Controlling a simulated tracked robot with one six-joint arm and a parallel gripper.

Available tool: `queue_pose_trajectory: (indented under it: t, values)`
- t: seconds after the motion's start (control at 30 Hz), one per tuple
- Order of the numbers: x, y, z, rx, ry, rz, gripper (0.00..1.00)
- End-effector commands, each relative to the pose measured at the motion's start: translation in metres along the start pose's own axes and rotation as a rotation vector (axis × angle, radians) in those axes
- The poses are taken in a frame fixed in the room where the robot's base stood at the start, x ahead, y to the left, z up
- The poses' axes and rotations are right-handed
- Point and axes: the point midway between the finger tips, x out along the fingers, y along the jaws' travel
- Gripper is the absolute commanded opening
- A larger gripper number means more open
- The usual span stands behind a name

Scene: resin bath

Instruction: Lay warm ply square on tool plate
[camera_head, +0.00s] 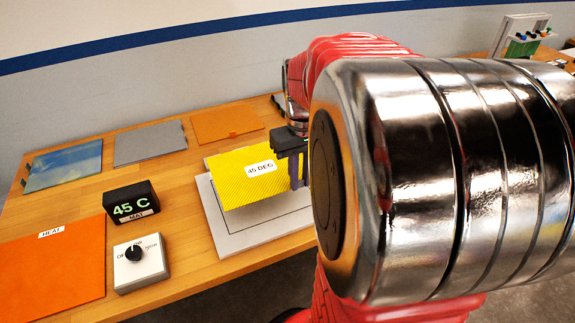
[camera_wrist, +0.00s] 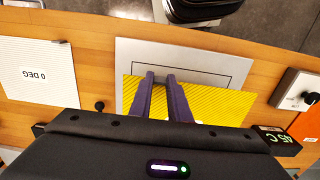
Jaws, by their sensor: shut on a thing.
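The yellow ply square (camera_head: 237,190), labelled 45 DEG, is over the tool plate (camera_head: 232,243), a pale plate with a dark outline. My gripper (camera_head: 298,182) is shut on the ply's edge. The wrist view shows the purple fingers (camera_wrist: 161,79) closed on the yellow ply (camera_wrist: 217,102), which covers part of the plate (camera_wrist: 133,50). The ply is shifted toward the back relative to the outline, whose front part stays bare. It seems to be held slightly above the plate; the gap is hard to judge. My arm hides the plate's right side in the head view.
An orange heat mat (camera_head: 50,270) lies at front left. The 45 C display (camera_head: 131,203) and knob box (camera_head: 140,265) stand left of the plate. Blue (camera_head: 65,166), grey (camera_head: 150,142) and orange (camera_head: 228,123) sheets lie along the back. A white 0 DEG sheet (camera_wrist: 40,65) shows in the wrist view.

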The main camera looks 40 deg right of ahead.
Motion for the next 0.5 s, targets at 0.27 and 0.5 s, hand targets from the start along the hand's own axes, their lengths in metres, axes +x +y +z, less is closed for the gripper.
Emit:
queue_pose_trajectory:
  t: [0.27, 0.5]
  values:
    - [-0.0001, 0.0015, 0.0007, 0.004, 0.000, 0.000, 0.00]
    - [0.0053, 0.0014, 0.0019, 0.004, 0.003, -0.001, 0.00]
